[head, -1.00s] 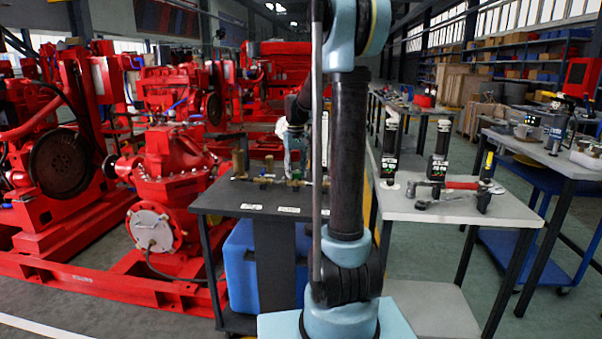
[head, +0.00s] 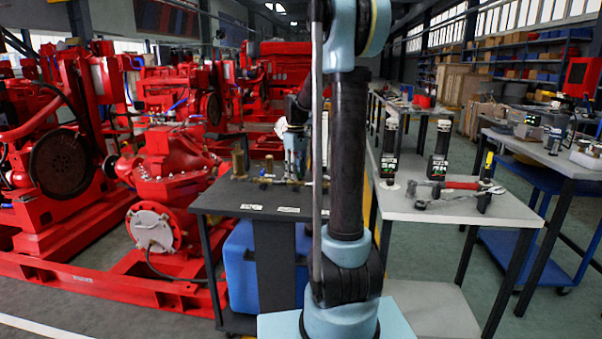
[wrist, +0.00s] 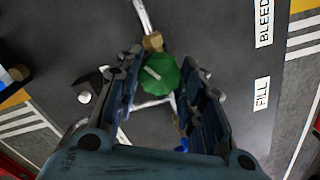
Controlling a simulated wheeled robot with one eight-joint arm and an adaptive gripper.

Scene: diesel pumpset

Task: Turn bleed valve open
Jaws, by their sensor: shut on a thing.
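A green knob (wrist: 160,74) with a pale bar on its top sits between my gripper's fingers in the wrist view. A brass fitting (wrist: 152,42) and a silvery pipe are just beyond it. My gripper (wrist: 166,80) is shut on the green knob. In the head view my gripper (head: 295,165) is down over the dark bench top (head: 240,198), partly hidden by my arm. Labels reading BLEED (wrist: 264,22) and FILL (wrist: 261,94) lie on the bench to the right in the wrist view. The knob cannot be made out in the head view.
Brass fittings (head: 239,163) stand on the bench left of my gripper. A grey table (head: 420,208) with a red-handled tool (head: 462,184) and dark cylinders (head: 438,155) is to the right. A red pump (head: 165,175) stands at left.

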